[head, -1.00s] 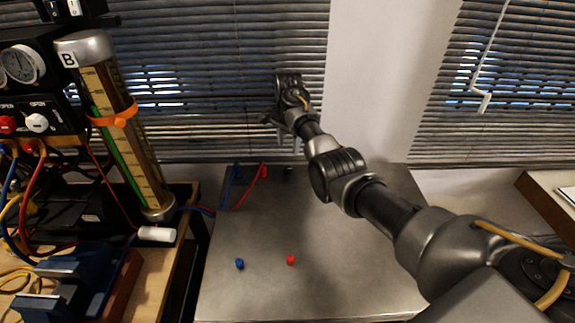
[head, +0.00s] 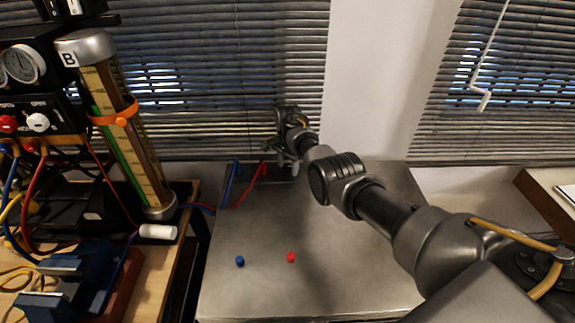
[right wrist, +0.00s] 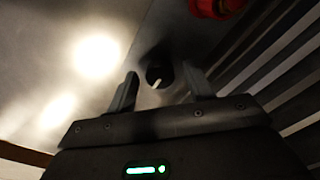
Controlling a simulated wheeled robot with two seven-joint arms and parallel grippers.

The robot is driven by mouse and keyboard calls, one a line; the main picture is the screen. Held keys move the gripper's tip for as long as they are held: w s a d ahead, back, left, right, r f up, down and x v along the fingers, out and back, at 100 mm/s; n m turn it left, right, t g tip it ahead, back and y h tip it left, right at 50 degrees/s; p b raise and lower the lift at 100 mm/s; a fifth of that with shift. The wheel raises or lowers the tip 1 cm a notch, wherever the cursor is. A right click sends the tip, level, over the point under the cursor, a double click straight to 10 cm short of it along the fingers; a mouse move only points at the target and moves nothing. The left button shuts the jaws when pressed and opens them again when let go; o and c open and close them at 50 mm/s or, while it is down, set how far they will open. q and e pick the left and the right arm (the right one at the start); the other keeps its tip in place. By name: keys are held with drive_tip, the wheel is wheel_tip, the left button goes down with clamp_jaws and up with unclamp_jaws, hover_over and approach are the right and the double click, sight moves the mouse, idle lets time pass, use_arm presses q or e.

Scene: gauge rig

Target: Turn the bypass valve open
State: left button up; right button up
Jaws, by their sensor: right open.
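My right gripper (head: 287,163) is open at the far edge of the metal table in the head view. In the right wrist view its two fingers (right wrist: 160,92) stand apart, pointing at a small dark round knob (right wrist: 155,76) with a white pointer line. The knob shows in the gap, just beyond the fingertips; I see no contact. I cannot read a label on it, so I cannot tell for sure that it is the bypass valve. In the head view the gripper hides the knob's place. My left gripper is not in view.
A red fitting (right wrist: 215,6) is close to the knob; red and blue hoses (head: 229,184) reach the table's far left. A blue cap (head: 240,261) and a red cap (head: 291,257) are nearer. The gauge column (head: 125,125) stands left. The table's middle (head: 270,220) is clear.

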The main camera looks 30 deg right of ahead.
drive_tip(key=c, duration=1)
drive_tip(key=shift+o, duration=0.2)
drive_tip(key=n+p, duration=0.1)
drive_tip(key=n, duration=0.2)
drive_tip(key=shift+r, duration=0.1)
drive_tip(key=n, duration=0.2)
drive_tip(key=shift+n, duration=0.3)
drive_tip(key=n, duration=0.3)
drive_tip(key=shift+n+p, duration=0.3)
drive_tip(key=shift+p, duration=0.1)
drive_tip(key=n, duration=0.2)
drive_tip(key=shift+n, duration=0.4)
drive_tip(key=n, duration=0.6)
drive_tip(key=shift+b, duration=0.35)
